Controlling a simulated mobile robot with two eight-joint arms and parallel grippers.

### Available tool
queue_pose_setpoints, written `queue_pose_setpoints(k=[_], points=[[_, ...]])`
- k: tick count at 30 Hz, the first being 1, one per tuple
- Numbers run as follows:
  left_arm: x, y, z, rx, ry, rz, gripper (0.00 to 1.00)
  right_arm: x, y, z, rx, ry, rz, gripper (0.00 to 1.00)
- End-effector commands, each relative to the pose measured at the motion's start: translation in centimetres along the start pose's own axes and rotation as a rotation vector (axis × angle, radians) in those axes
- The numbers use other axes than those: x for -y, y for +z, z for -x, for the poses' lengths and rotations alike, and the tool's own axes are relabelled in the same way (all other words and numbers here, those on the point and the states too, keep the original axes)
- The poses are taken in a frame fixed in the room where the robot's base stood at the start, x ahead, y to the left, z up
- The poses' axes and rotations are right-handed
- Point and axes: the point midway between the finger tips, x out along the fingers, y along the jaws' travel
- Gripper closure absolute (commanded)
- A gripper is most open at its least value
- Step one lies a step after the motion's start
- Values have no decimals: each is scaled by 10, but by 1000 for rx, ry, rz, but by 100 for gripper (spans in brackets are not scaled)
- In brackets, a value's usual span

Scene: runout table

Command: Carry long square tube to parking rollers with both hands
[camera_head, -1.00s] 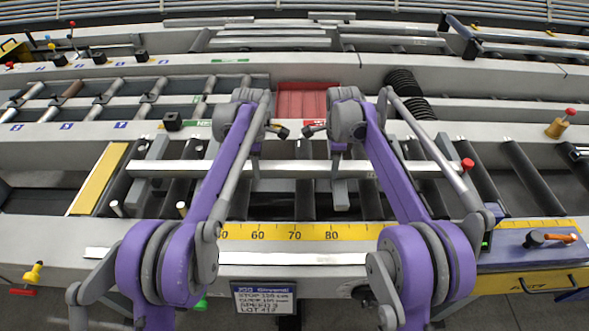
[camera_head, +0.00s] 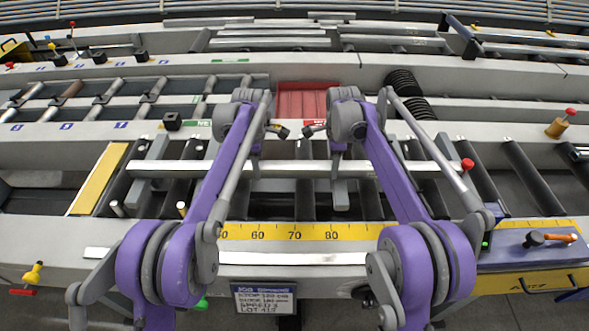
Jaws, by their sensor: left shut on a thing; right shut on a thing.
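The long square tube (camera_head: 290,170) is a pale metal bar lying left to right above the dark rollers in the middle of the camera_head view. My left gripper (camera_head: 256,166) is shut on the tube left of its middle. My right gripper (camera_head: 338,168) is shut on it further right. My purple arm links hide parts of the tube, and the fingertips are small and hard to make out. Rollers (camera_head: 102,98) stand in a rack at the back left, with a green label (camera_head: 199,123) at its right end. I cannot read which rollers are the parking ones.
A yellow ruler (camera_head: 295,231) runs along the front rail. Behind the tube are a red bin (camera_head: 303,100) and a black coil (camera_head: 408,92). A red-topped knob (camera_head: 467,165) stands near the tube's right end. More bars (camera_head: 270,43) lie at the back.

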Motion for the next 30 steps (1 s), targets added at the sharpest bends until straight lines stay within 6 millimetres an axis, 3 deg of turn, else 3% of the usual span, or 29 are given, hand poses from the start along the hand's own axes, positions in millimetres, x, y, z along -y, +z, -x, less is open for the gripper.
queue_pose_setpoints(k=[14, 20, 30], points=[[-2, 0, 13, 1, 4, 0, 100, 2, 0, 13, 0, -4, 0, 100], [-5, 1, 36, 2, 12, 0, 100, 5, 0, 36, -1, -12, 1, 100], [-18, 1, 94, 2, 37, 0, 100, 18, -1, 94, -1, -38, 0, 100]])
